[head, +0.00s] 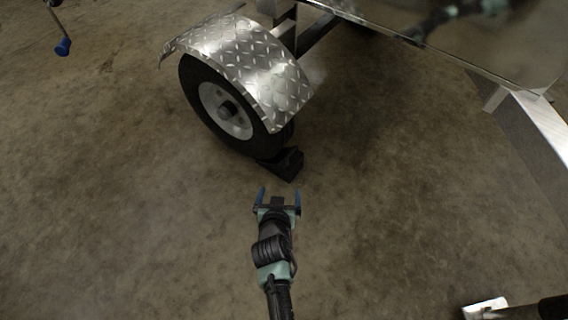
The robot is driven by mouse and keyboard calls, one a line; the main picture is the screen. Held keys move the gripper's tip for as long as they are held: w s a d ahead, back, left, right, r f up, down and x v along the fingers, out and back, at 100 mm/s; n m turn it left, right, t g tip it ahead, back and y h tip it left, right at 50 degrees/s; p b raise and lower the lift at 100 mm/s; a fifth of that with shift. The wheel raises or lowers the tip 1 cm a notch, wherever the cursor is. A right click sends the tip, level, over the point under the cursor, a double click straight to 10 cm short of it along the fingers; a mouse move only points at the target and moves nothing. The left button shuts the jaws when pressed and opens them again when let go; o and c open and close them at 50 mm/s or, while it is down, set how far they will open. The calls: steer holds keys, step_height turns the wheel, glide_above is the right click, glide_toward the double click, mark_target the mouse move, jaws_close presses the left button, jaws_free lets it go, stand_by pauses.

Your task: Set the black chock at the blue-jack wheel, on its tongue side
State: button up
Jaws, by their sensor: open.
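The trailer wheel (227,110) has a black tyre and a grey hub, and stands under a shiny tread-plate fender (245,62). The black chock (285,164) lies on the floor at the lower right of the tyre, close against it; whether they touch is hard to tell. A blue jack handle (63,47) shows at the upper left, on the other side of the wheel from the chock. My gripper (279,194) is open and empty, with its blue fingers pointing toward the chock, a short gap below it in the picture.
The trailer's shiny body (470,45) overhangs at the upper right. An aluminium beam (545,125) runs down the right edge. A metal piece with a dark part (487,308) shows at the lower right. The concrete floor (120,200) is clear on the left and around my arm.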

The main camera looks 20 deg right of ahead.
steer(key=shift+w+d+f, duration=0.15)
steer(key=shift+w+f, duration=0.15)
steer(key=shift+w, duration=0.1)
steer(key=shift+r, duration=0.1)
stand_by(0.4)
